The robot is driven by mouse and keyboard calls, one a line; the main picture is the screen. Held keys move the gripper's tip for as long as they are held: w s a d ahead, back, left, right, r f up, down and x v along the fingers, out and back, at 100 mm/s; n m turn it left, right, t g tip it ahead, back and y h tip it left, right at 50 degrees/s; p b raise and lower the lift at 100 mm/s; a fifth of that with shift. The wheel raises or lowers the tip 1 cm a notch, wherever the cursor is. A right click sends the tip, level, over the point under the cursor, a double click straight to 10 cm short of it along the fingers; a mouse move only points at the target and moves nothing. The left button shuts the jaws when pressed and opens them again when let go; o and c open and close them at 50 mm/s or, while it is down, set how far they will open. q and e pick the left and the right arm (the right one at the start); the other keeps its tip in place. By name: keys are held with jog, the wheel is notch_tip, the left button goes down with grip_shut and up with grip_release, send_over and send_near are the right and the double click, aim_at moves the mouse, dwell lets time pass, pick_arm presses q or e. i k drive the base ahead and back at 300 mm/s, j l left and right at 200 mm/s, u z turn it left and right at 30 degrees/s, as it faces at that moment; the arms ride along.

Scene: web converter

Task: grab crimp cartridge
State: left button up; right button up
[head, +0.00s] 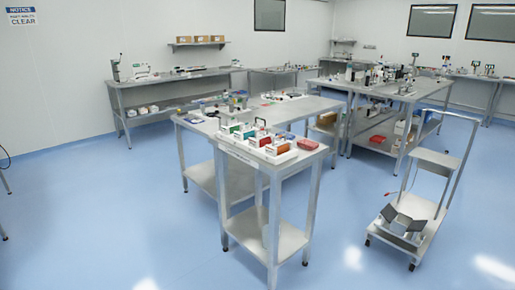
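Several small blocks with coloured fronts stand in a row on the near small metal table (285,163). Neither of my grippers is in view.
A red tray (307,144) lies at the table's right corner. A longer workbench (312,106) adjoins behind. A wheeled cart (432,212) stands to the right. Other benches line the back. The blue floor (120,225) is clear in front and at left.

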aim_at(256, 143)
jog(key=i+l+u, duration=0.3)
jog(key=i+l, duration=0.25)
jog(key=i, duration=0.35)
jog(key=i+l+u, duration=0.3)
jog(key=i+l, duration=0.5)
jog(key=i, duration=0.05)
